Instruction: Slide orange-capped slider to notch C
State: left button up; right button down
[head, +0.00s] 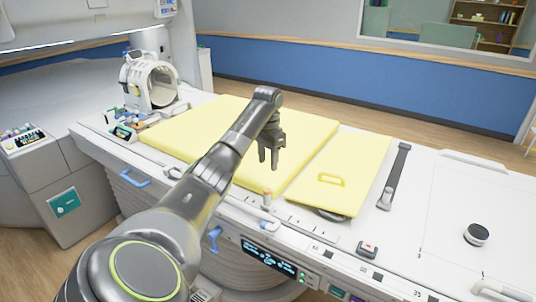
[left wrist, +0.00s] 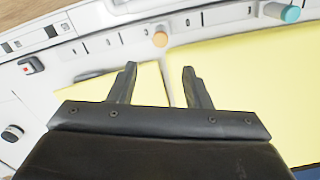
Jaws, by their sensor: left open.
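The orange-capped slider (head: 267,195) is a small post on the white strip along the table's front edge, in front of the gap between the yellow pads. Its round orange cap also shows in the left wrist view (left wrist: 160,39), beyond my fingertips. The strip (left wrist: 122,38) has several short marks beside it; their letters are too small to read, so I cannot tell which is notch C. My left gripper (head: 268,158) is open and empty, pointing down above the pads, behind the slider and apart from it. Its two fingers (left wrist: 160,78) are spread in the left wrist view. My right gripper is not in view.
A large yellow pad (head: 215,125) and a smaller one (head: 355,170) cover the table. A red-buttoned box (head: 367,249), a grey strap (head: 395,175) and a dark round puck (head: 477,234) lie right. A ring-shaped coil (head: 128,75) stands back left.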

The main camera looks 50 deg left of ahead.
pick_arm(q)
jog(key=shift+r, duration=1.5)
